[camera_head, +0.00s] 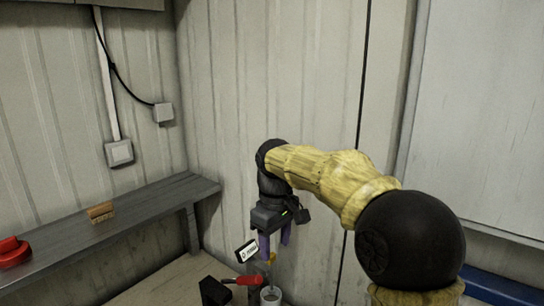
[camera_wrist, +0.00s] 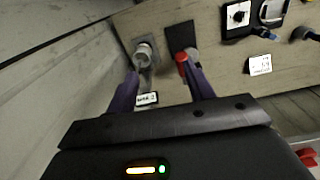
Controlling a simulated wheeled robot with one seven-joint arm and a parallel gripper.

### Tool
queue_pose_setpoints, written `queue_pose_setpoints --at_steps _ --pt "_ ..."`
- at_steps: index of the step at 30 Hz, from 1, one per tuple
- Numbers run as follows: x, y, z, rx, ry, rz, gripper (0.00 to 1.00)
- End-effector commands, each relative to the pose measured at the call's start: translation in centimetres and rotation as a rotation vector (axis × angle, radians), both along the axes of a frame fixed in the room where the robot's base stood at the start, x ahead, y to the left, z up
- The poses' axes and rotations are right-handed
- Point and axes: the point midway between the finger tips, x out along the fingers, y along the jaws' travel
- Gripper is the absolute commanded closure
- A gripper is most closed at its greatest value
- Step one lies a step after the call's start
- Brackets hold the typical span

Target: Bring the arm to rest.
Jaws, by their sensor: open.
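My gripper (camera_head: 274,243) points down at the end of my raised yellow-and-black arm, above the bench by the wall. In the wrist view its two purple fingers (camera_wrist: 165,82) are spread apart. Nothing shows between the fingertips as held. Below them, a grey cylindrical fitting (camera_wrist: 143,55) on a grey plate lies near the left finger. A red-handled part (camera_wrist: 182,62) on a black plate lies near the right finger. Whether the fingers touch either of these is not clear. In the head view the red handle (camera_head: 248,281) and the grey cylinder (camera_head: 271,295) show below the gripper.
A black block (camera_head: 213,292) is on the bench. A grey shelf (camera_head: 150,207) at left carries a brush (camera_head: 101,212) and a red object (camera_head: 13,252). A corrugated wall (camera_head: 270,80) stands behind the gripper.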

Motion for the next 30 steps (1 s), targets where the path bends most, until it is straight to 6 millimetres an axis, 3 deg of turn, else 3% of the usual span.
queue_pose_setpoints --at_steps 8,14,20,30 --pt "-1.3 -1.8 -2.6 0.001 -0.026 -0.096 0.47" --pt "-3.5 -4.5 -5.9 0.010 -0.057 -0.232 0.47" --pt "-7.1 -8.1 -9.8 0.032 -0.101 -0.419 0.47" --pt "-15.4 -13.4 -15.5 0.087 -0.175 -0.749 0.47"
